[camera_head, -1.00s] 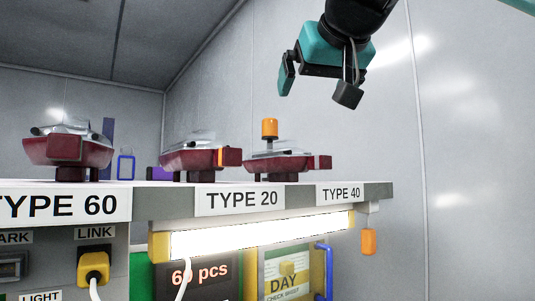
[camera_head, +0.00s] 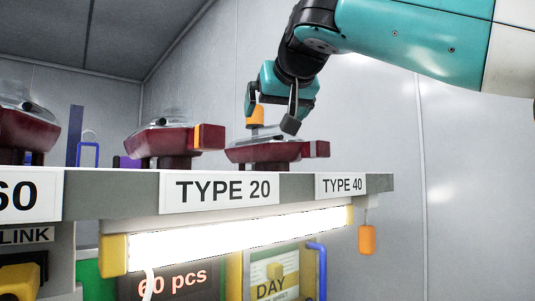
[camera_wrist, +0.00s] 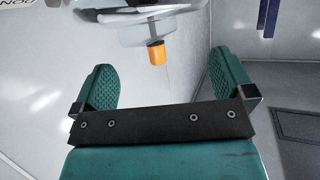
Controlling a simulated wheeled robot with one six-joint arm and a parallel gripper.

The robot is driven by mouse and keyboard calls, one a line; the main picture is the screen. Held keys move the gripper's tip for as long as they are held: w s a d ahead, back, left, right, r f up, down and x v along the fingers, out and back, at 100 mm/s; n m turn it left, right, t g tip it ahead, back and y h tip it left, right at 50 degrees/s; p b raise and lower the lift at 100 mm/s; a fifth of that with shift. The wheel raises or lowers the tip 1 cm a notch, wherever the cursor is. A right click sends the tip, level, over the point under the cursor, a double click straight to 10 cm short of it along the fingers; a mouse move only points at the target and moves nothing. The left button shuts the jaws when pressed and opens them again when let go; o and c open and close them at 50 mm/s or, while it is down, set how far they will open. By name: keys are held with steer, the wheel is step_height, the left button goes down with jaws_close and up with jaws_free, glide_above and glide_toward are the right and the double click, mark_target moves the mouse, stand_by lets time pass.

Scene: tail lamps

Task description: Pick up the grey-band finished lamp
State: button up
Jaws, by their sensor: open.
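Three finished lamps with dark red bodies and clear tops stand on the shelf. One (camera_head: 26,125) is at the left edge, one (camera_head: 165,140) with an orange band is behind the TYPE 20 label, and one (camera_head: 272,151) is behind the TYPE 40 label. I cannot make out a grey band for certain on any. My gripper (camera_head: 270,117) is open above the TYPE 40 lamp and partly covers it.
The shelf (camera_head: 300,184) carries the labels and a bright light tube (camera_head: 230,238) below. An orange pendant (camera_head: 367,240) hangs at its right end. A blue frame (camera_head: 89,154) stands behind. The wall right of the shelf is clear.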

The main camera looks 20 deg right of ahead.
mark_target(270, 126)
steer(key=x, duration=0.2)
steer(key=p+x, duration=0.2)
steer(key=x, duration=0.1)
steer(key=shift+w+d, duration=0.25)
steer(key=shift+w, duration=0.1)
steer(key=shift+w+f, duration=0.25)
steer(key=shift+w, duration=0.05)
steer(key=shift+c, duration=0.5)
